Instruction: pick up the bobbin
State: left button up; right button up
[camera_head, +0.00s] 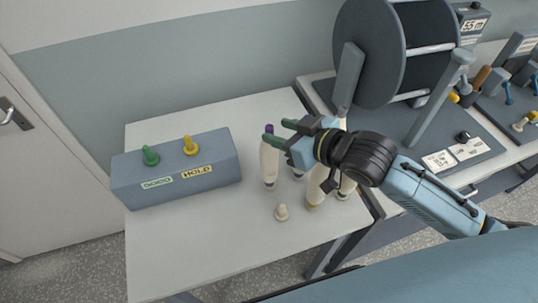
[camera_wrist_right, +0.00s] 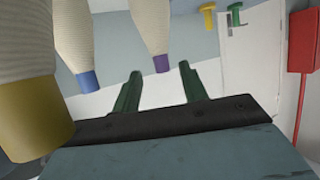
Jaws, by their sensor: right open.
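Several cream bobbins stand upright on the white table. The bobbin with a purple tip (camera_head: 269,162) is the leftmost, and its tip is close to my right gripper (camera_head: 278,132). That gripper is open, with green fingers. In the right wrist view the purple-tipped bobbin (camera_wrist_right: 151,27) appears between and beyond the open fingers (camera_wrist_right: 160,80), with no contact visible. A blue-tipped bobbin (camera_wrist_right: 72,35) and a larger yellow-tipped bobbin (camera_wrist_right: 28,45) are to the left there. In the head view my right arm and gripper partly hide the other bobbins. My left gripper is not in view.
A grey-blue box (camera_head: 178,172) with a green knob (camera_head: 150,155) and a yellow knob (camera_head: 190,145) is at left. A large dark reel (camera_head: 370,55) stands at back right. The table's front left (camera_head: 190,245) is clear.

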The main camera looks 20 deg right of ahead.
aim_at(267, 127)
jog(key=x, duration=0.4)
jog(key=shift+w+a+p, duration=0.25)
jog(key=shift+a+p, duration=0.05)
jog(key=shift+p, duration=0.1)
jog(key=shift+w+a+f, duration=0.15)
jog(key=shift+w+a, duration=0.05)
jog(key=shift+w, duration=0.1)
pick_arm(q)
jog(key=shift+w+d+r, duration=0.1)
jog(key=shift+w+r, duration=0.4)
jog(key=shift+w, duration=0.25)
pick_arm(e)
jog(key=shift+f, duration=0.1)
grip_shut()
